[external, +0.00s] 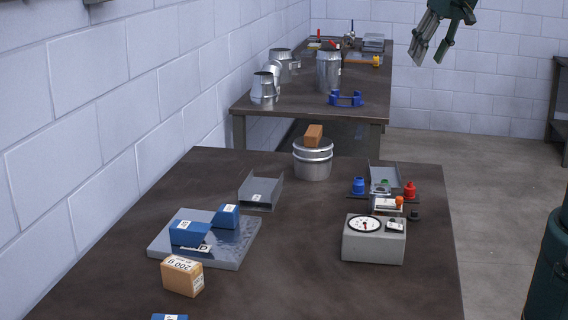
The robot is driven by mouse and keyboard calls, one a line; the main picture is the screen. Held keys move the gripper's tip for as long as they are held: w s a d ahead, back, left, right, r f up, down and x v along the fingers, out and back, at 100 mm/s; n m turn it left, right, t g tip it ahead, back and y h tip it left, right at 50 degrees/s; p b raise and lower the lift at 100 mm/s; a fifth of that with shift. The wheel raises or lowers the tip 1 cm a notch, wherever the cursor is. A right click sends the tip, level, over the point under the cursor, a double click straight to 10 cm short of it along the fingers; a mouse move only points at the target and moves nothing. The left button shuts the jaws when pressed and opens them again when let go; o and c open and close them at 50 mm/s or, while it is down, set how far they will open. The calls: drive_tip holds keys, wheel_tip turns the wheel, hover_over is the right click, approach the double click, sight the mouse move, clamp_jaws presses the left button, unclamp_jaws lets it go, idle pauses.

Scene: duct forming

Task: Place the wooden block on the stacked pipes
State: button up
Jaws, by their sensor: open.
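A small orange-brown wooden block (314,134) rests on top of the short stacked metal pipes (313,168) at the far edge of the near table. My gripper (432,54) is high at the upper right, above the floor and right of the far table. Its fingers are apart with nothing seen between them. It is well away from both blocks and from the pipes.
On the near table (290,285), a metal plate (231,250) bears blue blocks, beside a grey channel piece (261,192). A dial gauge box (374,246) and small coloured parts are at right. The far table (297,113) holds several metal ducts and a blue clamp (346,99).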

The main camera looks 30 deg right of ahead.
drive_tip(key=s+d+f+n+t, duration=0.1)
drive_tip(key=s+f, duration=0.1)
drive_tip(key=s, duration=0.5)
drive_tip(key=s+f+n, duration=0.1)
drive_tip(key=s+f, duration=0.2)
drive_tip(key=s, duration=0.5)
drive_tip(key=shift+d+f+n+t, duration=0.25)
drive_tip(key=shift+d+n+t, duration=0.05)
drive_tip(key=shift+d+t, duration=0.1)
